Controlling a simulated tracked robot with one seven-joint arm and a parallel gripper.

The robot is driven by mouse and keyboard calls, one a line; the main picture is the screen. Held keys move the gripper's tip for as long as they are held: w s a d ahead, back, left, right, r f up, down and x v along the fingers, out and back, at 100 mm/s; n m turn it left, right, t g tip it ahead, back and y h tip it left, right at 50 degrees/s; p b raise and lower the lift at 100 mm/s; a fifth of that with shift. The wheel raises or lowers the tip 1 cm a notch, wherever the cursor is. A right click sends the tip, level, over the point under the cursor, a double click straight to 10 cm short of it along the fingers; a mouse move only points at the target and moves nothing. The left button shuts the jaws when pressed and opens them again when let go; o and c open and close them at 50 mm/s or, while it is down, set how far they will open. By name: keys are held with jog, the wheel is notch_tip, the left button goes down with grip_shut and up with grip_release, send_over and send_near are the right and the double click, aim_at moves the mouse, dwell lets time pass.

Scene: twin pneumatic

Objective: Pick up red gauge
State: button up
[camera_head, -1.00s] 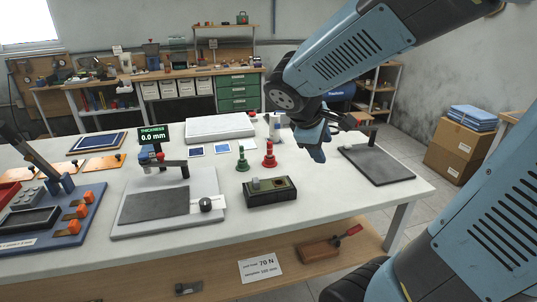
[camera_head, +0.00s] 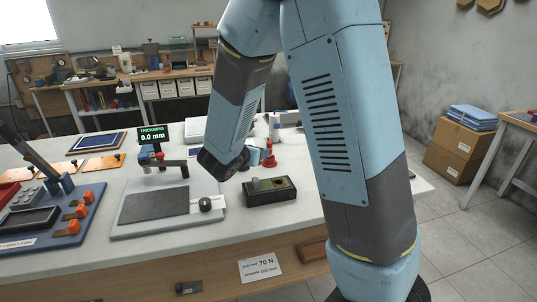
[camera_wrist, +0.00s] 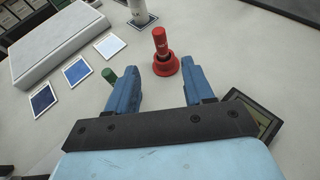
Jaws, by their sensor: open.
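The red gauge (camera_wrist: 164,56) stands upright on the white table in the wrist view, with a wide round base and a narrower stem. It lies ahead of my gripper (camera_wrist: 160,88), between the lines of the two blue fingers and beyond their tips. My gripper is open and nothing is between its fingers. In the head view, part of the red gauge (camera_head: 270,160) shows, and my arm and gripper (camera_head: 254,155) cover much of the area around it. A green gauge (camera_wrist: 109,77) shows partly behind the left finger.
A dark block (camera_head: 270,190) lies in front of the gauges, near the right finger. A thickness station (camera_head: 155,200) stands left. A white slab (camera_wrist: 45,45), flat square cards (camera_wrist: 76,71) and a white cylinder (camera_wrist: 138,10) lie beyond. Bare table surrounds the red gauge.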

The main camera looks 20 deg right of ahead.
aim_at(271, 149)
jog(key=x, duration=0.8)
jog(key=shift+w+d+f, duration=0.15)
jog(key=shift+w, duration=0.05)
jog(key=shift+x, duration=2.6)
jog(key=shift+f, duration=0.1)
jog(key=shift+s, duration=0.1)
grip_shut()
